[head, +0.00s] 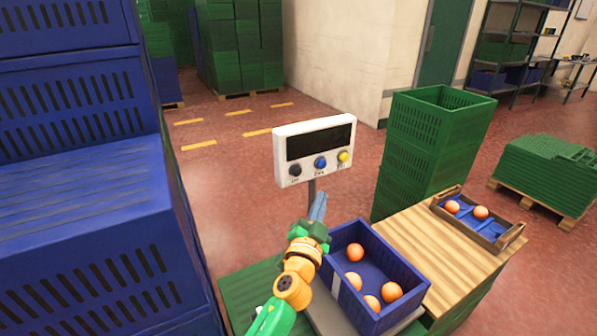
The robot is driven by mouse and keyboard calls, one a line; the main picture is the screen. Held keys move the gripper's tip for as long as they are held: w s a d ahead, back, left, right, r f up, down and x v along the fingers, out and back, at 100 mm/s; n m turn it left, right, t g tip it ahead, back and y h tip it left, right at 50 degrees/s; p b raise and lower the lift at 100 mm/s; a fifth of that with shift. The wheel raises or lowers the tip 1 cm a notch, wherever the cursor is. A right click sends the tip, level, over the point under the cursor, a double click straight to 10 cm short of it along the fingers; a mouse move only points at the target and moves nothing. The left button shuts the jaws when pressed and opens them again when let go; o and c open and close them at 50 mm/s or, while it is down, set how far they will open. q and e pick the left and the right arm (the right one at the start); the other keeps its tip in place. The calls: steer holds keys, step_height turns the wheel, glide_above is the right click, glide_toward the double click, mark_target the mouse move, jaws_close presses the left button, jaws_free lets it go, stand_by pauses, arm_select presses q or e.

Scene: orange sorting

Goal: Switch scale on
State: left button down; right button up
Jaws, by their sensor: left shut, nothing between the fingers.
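The scale's white display head (316,150) stands on a grey post in the middle of the head view. Its dark screen (318,141) shows no digits. Below the screen are a black button (296,171), a blue button (320,163) and a yellow button (343,156). My left gripper (319,202) is shut and empty, pointing up, just below the display head and in front of the post. It appears apart from the buttons. A blue crate (404,268) with several oranges rests on the scale platform (330,318), partly hidden by the crate and my arm. My right gripper is not in view.
A wooden table (415,245) on the right carries a small tray (512,237) with two oranges. A green crate stack (420,150) stands behind it. Tall blue crates (90,220) fill the left side. Red floor (235,210) lies open behind the scale.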

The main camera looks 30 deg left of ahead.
mark_target(302, 171)
arm_select(q)
steer(key=w+a+b, duration=0.1)
steer(key=w+a, duration=0.3)
steer(key=a, duration=0.3)
steer(key=shift+w+a+f, duration=0.15)
steer(key=shift+w+a, duration=0.2)
steer(key=shift+w, duration=0.05)
steer(key=shift+a, duration=0.1)
stand_by(1.6)
steer(key=shift+w+a, duration=0.2)
steer(key=shift+a, duration=0.05)
steer(key=shift+w+a+b, duration=0.25)
steer(key=shift+a+b, duration=0.2)
steer(key=shift+b, duration=0.1)
stand_by(0.7)
stand_by(0.4)
steer(key=shift+s+d+p, duration=0.35)
steer(key=shift+s+d, duration=0.15)
steer(key=shift+d, duration=0.3)
steer(key=shift+d, duration=0.1)
